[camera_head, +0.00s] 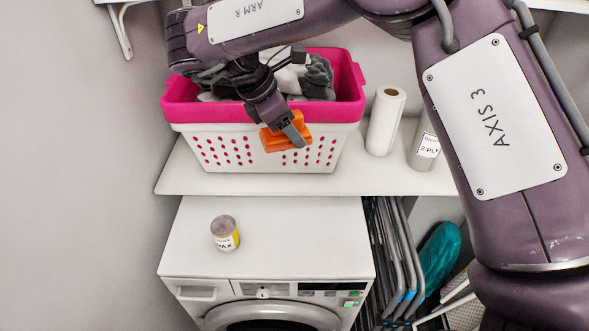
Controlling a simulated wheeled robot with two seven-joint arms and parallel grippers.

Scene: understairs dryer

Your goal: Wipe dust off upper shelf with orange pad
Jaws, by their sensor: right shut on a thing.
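My right gripper (288,132) is shut on the orange pad (274,141). It holds the pad in front of the white and pink laundry basket (215,146), above the front part of a white shelf (240,183). I cannot tell whether the pad touches the basket. A higher shelf shows only as a white edge with a bracket (122,32) at the top left. Most of that higher shelf is out of view, and I see no dust on the parts that show. My left gripper is not in view.
Grey cloth fills the basket. A paper roll (385,121) and a grey can (425,148) stand right of it. A wax tin (225,233) sits on the white washer-like machine (300,240). Folded grey frames (400,250) and a teal item (440,255) stand at its right.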

